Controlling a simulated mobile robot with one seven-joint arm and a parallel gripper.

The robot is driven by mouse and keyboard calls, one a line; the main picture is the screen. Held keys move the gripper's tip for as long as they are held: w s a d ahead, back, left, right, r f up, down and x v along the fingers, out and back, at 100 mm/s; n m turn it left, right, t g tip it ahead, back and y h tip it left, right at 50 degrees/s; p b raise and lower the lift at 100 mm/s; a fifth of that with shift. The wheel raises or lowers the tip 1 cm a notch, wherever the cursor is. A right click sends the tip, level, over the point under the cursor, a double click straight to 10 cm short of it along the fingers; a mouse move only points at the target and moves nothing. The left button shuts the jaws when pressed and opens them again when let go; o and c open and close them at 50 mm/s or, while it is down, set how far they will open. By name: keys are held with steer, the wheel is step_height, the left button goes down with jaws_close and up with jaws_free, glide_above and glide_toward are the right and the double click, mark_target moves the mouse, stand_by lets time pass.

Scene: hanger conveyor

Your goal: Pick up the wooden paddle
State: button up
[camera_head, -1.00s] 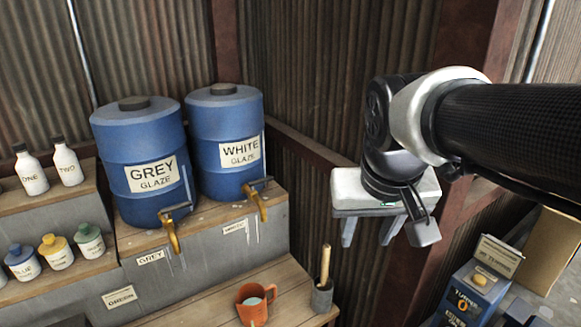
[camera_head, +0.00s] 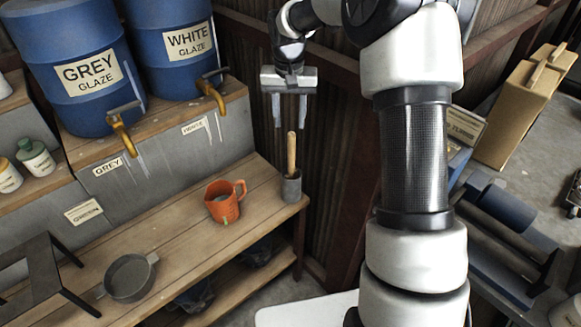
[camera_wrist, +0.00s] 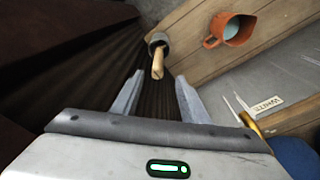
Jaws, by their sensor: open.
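The wooden paddle (camera_head: 291,152) stands upright in a small grey cup (camera_head: 291,187) at the right end of the wooden bench. Only its light handle shows; its lower end is hidden inside the cup. My gripper (camera_head: 289,126) is open and empty, pointing down, with its fingertips just above the top of the handle in the head view. In the wrist view the paddle (camera_wrist: 157,65) and the cup (camera_wrist: 158,41) lie beyond the fingertips, roughly between them and apart from them. The open gripper (camera_wrist: 158,78) also shows there.
An orange mug (camera_head: 223,207) stands left of the cup on the bench (camera_head: 180,236). A grey sieve-like pan (camera_head: 130,278) and a dark stand (camera_head: 42,283) are further left. Blue glaze barrels (camera_head: 168,45) with taps stand behind. A corrugated wall is close behind the cup.

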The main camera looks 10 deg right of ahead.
mark_target(291, 151)
steer(key=f, duration=0.5)
steer(key=w+f, duration=0.1)
steer(key=f, duration=0.2)
steer(key=shift+d+f, duration=0.15)
steer(key=shift+f, duration=0.2)
steer(key=shift+w+d+f+p, duration=0.1)
steer(key=shift+w+f, duration=0.05)
steer(key=shift+f, duration=0.7)
steer(key=shift+w+d+f+p, duration=0.1)
steer(key=shift+w+f, duration=0.1)
steer(key=shift+f, duration=0.7)
steer(key=shift+w+d+f+p, duration=0.1)
steer(key=shift+w+f, duration=0.05)
steer(key=shift+f, duration=0.7)
jaws_close()
